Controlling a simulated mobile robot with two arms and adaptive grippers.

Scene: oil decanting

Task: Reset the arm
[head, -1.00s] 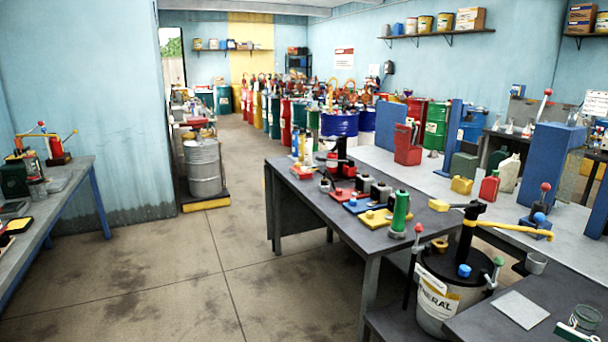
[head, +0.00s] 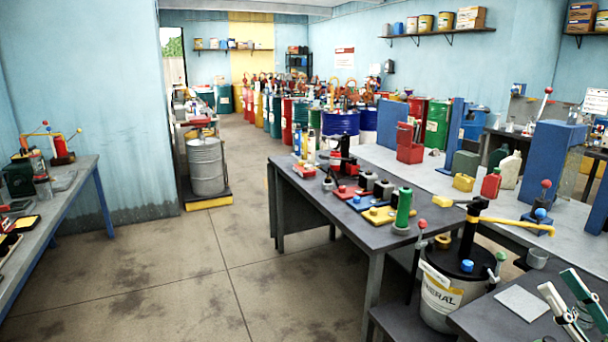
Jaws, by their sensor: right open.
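My right gripper (head: 557,281) is at the bottom right corner, over the near dark table. Its two fingers, one pale and one green, point up and to the left. They stand apart with nothing visible between them. Left of it, apart from it, stands a pale bucket (head: 438,302) with a dark lid and a hand pump (head: 469,232) with a yellow spout. A flat grey pad (head: 522,303) lies on the table just left of the gripper. My left gripper is out of view.
A dark workbench (head: 345,222) carries several bottles and small coloured blocks. A light bench (head: 430,178) behind it holds red and yellow cans and blue posts. A left bench (head: 72,195) holds tools. The floor (head: 190,285) between is clear.

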